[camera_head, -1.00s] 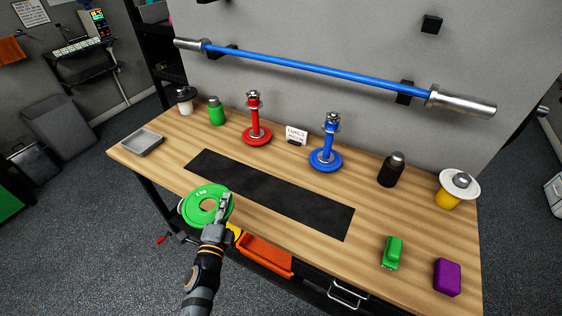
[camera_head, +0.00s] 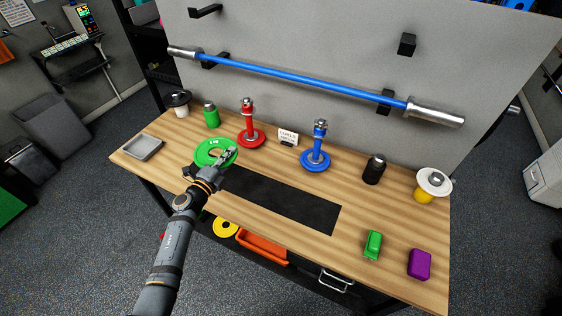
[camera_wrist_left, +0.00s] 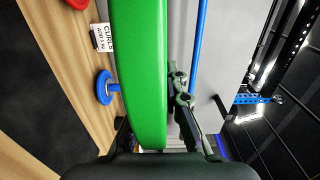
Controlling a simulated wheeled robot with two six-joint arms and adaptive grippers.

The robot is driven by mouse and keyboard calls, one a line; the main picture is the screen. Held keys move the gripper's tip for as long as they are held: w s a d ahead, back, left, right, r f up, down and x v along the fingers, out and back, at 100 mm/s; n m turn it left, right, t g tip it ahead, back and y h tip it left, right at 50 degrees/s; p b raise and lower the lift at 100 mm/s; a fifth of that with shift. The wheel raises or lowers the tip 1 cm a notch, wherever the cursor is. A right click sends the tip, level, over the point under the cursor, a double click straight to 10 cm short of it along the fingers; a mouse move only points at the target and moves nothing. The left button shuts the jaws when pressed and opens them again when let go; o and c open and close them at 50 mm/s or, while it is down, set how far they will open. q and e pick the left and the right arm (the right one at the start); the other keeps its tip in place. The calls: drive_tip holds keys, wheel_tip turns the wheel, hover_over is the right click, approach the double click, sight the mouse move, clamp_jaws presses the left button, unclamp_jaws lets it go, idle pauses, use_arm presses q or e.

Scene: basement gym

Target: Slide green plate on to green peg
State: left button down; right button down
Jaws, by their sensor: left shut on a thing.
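The green plate (camera_head: 203,148), a flat disc with a centre hole, is held by my left gripper (camera_head: 227,156). In the left wrist view the plate (camera_wrist_left: 140,75) shows edge-on, at the gripper. The left gripper is shut on its right rim. A green bottle-like object (camera_head: 211,117) with a grey top stands upright behind the plate, apart from it. My right gripper is not in view.
A blue barbell (camera_head: 300,76) hangs on the wall. A grey tray (camera_head: 143,148) is left. A green block (camera_head: 373,244) and purple block (camera_head: 419,264) are right.

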use_arm(q)
drive_tip(key=shift+w+r, duration=0.1)
idle(0.3)
drive_tip(key=shift+d, duration=0.1)
drive_tip(key=s+a+f+n+t+y+b, duration=0.1)
drive_tip(key=s+f+n+y+b, duration=0.4)
drive_tip(key=s+f+b, duration=0.7)
drive_tip(key=s+y+b, duration=0.1)
drive_tip(key=s+y, duration=0.1)
drive_tip(key=s, duration=0.1)
drive_tip(key=shift+s+a+t+y, duration=0.2)
drive_tip(key=shift+s+t+y, duration=0.1)
